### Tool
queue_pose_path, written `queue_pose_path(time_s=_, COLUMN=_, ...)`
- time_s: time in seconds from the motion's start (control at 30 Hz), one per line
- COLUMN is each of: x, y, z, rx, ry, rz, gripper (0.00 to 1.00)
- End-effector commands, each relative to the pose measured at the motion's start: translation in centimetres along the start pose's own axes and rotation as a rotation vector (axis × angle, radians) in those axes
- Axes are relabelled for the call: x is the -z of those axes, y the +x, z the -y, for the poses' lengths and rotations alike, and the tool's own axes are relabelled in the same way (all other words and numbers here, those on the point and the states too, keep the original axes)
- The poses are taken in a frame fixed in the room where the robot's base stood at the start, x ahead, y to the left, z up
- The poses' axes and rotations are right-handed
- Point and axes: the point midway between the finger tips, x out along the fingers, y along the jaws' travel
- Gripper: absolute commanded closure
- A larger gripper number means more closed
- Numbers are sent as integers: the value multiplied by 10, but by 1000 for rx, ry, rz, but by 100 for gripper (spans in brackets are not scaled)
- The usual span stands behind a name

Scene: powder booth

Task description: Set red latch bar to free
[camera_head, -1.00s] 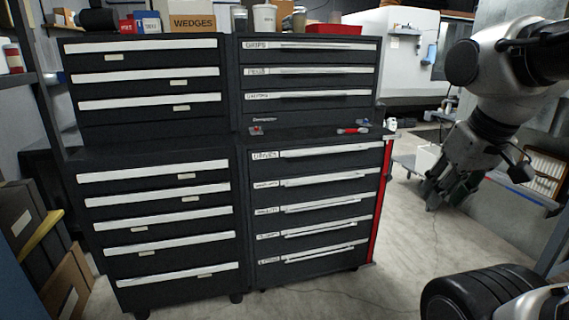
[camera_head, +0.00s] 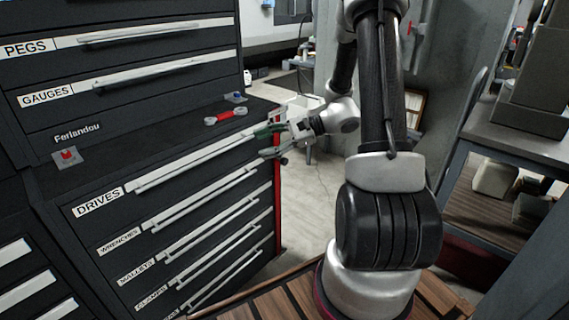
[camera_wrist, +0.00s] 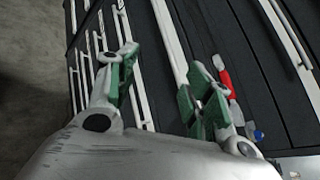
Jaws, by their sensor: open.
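The red latch bar (camera_head: 277,205) is a narrow upright red strip on the right front edge of the lower black drawer cabinet. Its upper part is partly hidden by my gripper (camera_head: 266,142), which is near the right end of the top drawer, labelled DRIVES (camera_head: 98,203). In the wrist view my gripper (camera_wrist: 160,75) is open, with green finger pads spread either side of a long pale drawer handle (camera_wrist: 168,40). I cannot tell whether it touches anything. The latch bar is not clearly seen in the wrist view.
A red-handled tool (camera_head: 226,116) lies on the cabinet top, near a small blue item (camera_head: 236,97). A small red item (camera_head: 67,155) sits further left. A table (camera_head: 510,140) stands at the right. Floor (camera_head: 312,200) is clear right of the cabinet.

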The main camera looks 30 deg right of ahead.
Motion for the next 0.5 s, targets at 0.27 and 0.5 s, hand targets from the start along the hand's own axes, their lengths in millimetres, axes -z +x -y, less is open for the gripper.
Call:
queue_pose_path(time_s=0.27, x=178, y=-26, z=16, rx=555, ry=358, rz=7, gripper=49)
queue_pose_path(time_s=0.5, x=266, y=-52, z=-6, rx=826, ry=488, rz=-34, gripper=49)
